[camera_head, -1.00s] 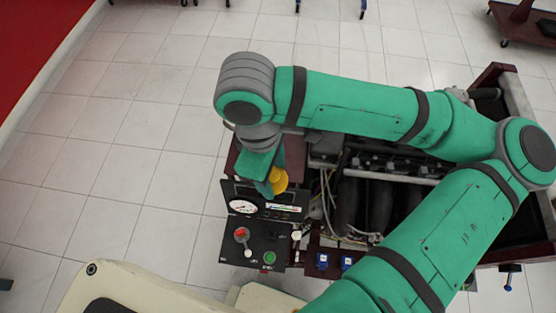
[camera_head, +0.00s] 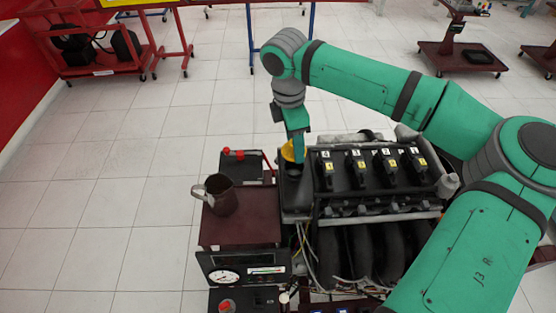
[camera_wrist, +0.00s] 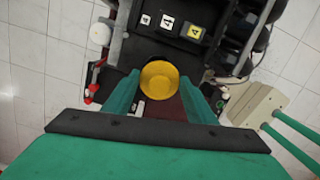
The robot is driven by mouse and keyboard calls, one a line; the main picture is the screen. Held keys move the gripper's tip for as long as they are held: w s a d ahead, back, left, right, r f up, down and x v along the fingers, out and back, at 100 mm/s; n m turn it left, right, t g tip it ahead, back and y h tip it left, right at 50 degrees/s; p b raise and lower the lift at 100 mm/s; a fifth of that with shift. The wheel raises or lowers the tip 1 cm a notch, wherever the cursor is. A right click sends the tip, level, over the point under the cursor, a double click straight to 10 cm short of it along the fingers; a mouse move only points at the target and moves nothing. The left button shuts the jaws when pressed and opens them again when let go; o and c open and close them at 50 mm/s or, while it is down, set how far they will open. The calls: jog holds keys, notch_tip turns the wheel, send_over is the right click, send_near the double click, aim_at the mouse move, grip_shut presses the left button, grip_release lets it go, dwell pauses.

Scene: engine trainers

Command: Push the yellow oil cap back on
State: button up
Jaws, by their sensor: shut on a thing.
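The yellow oil cap (camera_head: 288,152) is held at the left end of the engine's black top cover (camera_head: 325,172). My gripper (camera_head: 296,146) points down and is shut on the cap. In the wrist view the round face of the yellow cap (camera_wrist: 159,80) shows between the two green fingers of my gripper (camera_wrist: 160,98). A dark round part (camera_head: 292,170) lies just below the cap in the head view. I cannot tell whether the cap touches it or hangs a little above it. The filler opening itself is not clearly visible.
A metal jug (camera_head: 222,198) stands on the dark red platform (camera_head: 240,231) left of the engine. A gauge panel (camera_head: 245,270) is in front of it. A black box with red caps (camera_head: 240,164) sits behind the jug. Coils with number labels line the engine top.

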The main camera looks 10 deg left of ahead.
jog(key=shift+w+d+f, duration=0.15)
jog(key=shift+w+d, duration=0.05)
jog(key=shift+w, duration=0.05)
notch_tip(320, 180, down, 6)
dwell(0.6)
dwell(1.5)
jog(key=shift+f, duration=0.1)
jog(key=shift+f, duration=0.1)
dwell(0.7)
jog(key=o, duration=1.1)
jog(key=shift+o, duration=0.7)
jog(key=o, duration=0.4)
jog(key=shift+c, duration=0.2)
